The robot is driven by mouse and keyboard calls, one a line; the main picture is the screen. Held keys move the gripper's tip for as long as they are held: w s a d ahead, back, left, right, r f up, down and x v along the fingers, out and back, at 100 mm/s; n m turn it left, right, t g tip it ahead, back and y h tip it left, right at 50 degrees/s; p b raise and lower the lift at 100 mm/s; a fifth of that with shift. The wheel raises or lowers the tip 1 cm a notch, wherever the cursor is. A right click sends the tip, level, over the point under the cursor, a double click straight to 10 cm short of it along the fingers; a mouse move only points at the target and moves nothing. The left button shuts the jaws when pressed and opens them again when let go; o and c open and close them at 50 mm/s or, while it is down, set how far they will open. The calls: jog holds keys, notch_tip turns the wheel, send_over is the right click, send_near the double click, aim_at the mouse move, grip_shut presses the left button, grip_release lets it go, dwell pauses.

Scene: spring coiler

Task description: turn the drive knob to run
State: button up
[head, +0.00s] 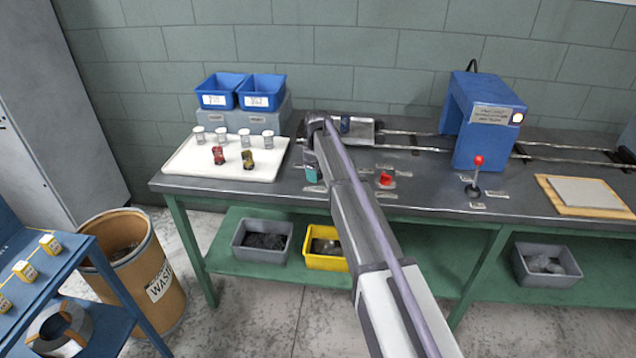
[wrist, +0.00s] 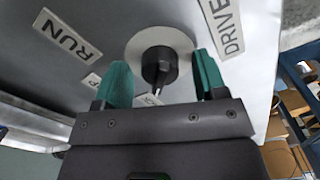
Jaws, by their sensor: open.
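The drive knob (wrist: 160,66) is black, on a round pale plate, with a narrow grip pointing toward my gripper in the wrist view. A RUN label (wrist: 68,35) lies to its left and a DRIVE label (wrist: 222,24) to its right. A smaller label, partly hidden, lies by the left finger. My gripper (wrist: 163,78) is open, with teal fingers on either side of the knob and gaps on both sides.
A red knob or button (head: 385,179) and a red-topped lever (head: 476,174) stand to the right on the bench. A blue machine (head: 487,120) straddles rails behind. A white tray (head: 225,158) with jars is left of my gripper.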

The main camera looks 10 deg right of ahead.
jog(key=shift+c, duration=0.3)
jog(key=c, duration=0.9)
jog(key=shift+o, duration=0.2)
